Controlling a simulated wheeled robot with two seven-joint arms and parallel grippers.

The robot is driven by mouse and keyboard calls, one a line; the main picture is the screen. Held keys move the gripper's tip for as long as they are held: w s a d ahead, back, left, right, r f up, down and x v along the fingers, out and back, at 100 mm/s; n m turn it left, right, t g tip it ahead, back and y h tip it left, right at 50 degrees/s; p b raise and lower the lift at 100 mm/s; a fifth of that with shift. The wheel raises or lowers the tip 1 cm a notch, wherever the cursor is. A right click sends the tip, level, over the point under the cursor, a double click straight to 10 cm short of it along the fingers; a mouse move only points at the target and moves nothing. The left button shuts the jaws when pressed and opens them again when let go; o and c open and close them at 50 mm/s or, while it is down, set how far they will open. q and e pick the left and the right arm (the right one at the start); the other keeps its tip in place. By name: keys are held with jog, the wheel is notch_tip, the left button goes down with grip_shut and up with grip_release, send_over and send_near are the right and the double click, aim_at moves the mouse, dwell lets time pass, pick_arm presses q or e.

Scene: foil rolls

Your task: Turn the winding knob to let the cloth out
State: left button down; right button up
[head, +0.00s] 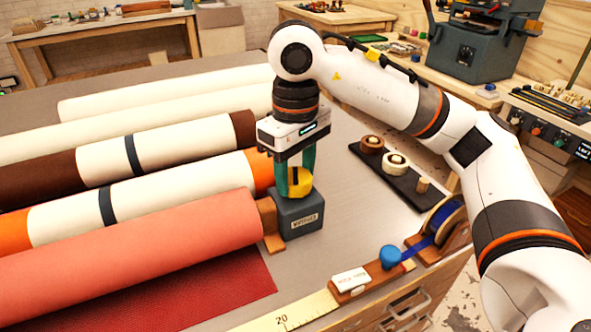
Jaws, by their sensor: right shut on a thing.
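A dark grey winder box (303,213) with a white label stands at the right end of the coral-red cloth roll (130,250). A yellow knob (300,186) sits on top of the box. My right gripper (296,180) points straight down over the box and is shut on the yellow knob. Its green fingers lie on both sides of it, partly hiding it. A flat length of darker red cloth (215,292) lies on the table below the roll. My left gripper is not in view.
Cream rolls with orange and brown bands (180,185) lie behind the red one. A black tray (403,180) with small rolls, a blue tape dispenser (445,222), a blue-capped piece (390,257) and a yellow ruler (285,317) lie to the right and front.

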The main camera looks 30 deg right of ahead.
aim_at(295, 175)
jog(key=shift+n, duration=2.3)
jog(key=o, duration=1)
jog(key=shift+r, duration=0.1)
notch_tip(295, 175, up, 12)
jog(key=p, duration=0.3)
